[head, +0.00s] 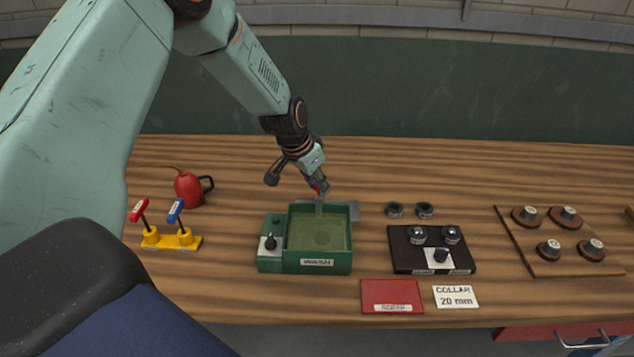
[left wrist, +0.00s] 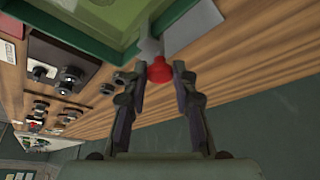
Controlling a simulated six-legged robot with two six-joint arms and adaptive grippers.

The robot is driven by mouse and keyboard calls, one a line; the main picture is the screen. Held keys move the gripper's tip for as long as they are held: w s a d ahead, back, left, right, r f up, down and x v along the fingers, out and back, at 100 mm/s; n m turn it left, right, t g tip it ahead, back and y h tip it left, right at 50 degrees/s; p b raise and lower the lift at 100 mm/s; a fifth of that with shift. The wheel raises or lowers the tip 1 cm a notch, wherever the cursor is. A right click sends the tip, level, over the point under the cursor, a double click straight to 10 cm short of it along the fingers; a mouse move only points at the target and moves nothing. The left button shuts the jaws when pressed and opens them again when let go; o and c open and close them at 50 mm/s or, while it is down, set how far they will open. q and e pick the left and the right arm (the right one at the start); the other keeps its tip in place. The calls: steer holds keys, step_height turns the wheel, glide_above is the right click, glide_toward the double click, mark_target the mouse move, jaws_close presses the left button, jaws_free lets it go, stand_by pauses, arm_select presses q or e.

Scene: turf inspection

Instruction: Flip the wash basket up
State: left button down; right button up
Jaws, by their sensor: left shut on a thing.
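The green washer box (head: 269,265) stands on the bench in the middle of the head view. Its open tray holds murky green liquid, with a faint round shape (head: 322,236) in it that may be the wash basket; I cannot make it out clearly. A grey lever at the tray's back edge carries a red knob (left wrist: 160,70). My left gripper (head: 319,186) is above the back edge, shut on the red knob, with one finger on each side in the left wrist view. My right gripper is not in view.
A black fixture (head: 405,261) with knobs stands right of the washer. Two dark rings (head: 410,211) lie behind it. A red scrap tray (head: 391,293) and a collar card (head: 456,297) lie in front. A red oil can (head: 188,189) and yellow key stand (head: 166,239) are left.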

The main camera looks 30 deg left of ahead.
arm_select(q)
steer(key=shift+r, duration=0.1)
steer(key=shift+w+r+p, duration=0.15)
steer(key=shift+r+p, duration=0.4)
steer(key=shift+r, duration=0.05)
step_height(320, 180, up, 4)
steer(key=p, duration=0.3)
steer(key=shift+f, duration=0.15)
steer(key=shift+w+a, duration=0.1)
steer(key=shift+w, duration=0.05)
steer(key=c, duration=1.4)
jaws_free()
steer(key=shift+c, duration=0.2)
steer(key=o, duration=0.3)
steer(key=shift+o, duration=0.3)
steer(key=shift+s+f, duration=0.1)
steer(key=shift+s, duration=0.1)
